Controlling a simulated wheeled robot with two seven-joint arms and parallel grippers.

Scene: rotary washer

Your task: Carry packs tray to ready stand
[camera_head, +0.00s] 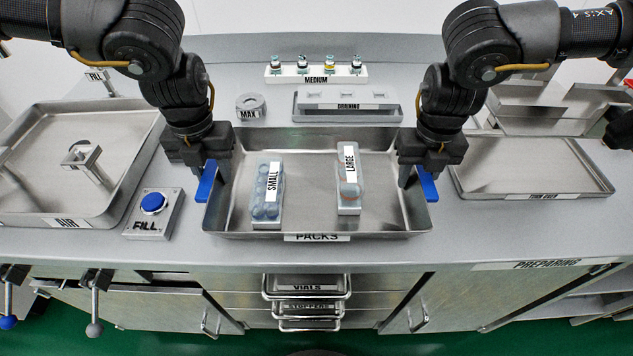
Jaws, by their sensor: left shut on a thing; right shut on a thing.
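The packs tray (310,208), a shallow steel tray labelled PACKS, rests on or just above the counter in the middle of the view. Inside it are a pack labelled SMALL (266,195) on the left and a pack labelled LARGE (348,178) on the right. Whether the tray is lifted is hard to tell. No stand labelled ready shows in this view.
Behind the tray are a rack labelled MEDIUM (316,74), a DRAINING tray (347,105) and a MAX ring (250,107). The AIR tray (70,200) and a blue FILL button (153,203) lie left. Another labelled tray (530,170) lies right. Counter in front is clear.

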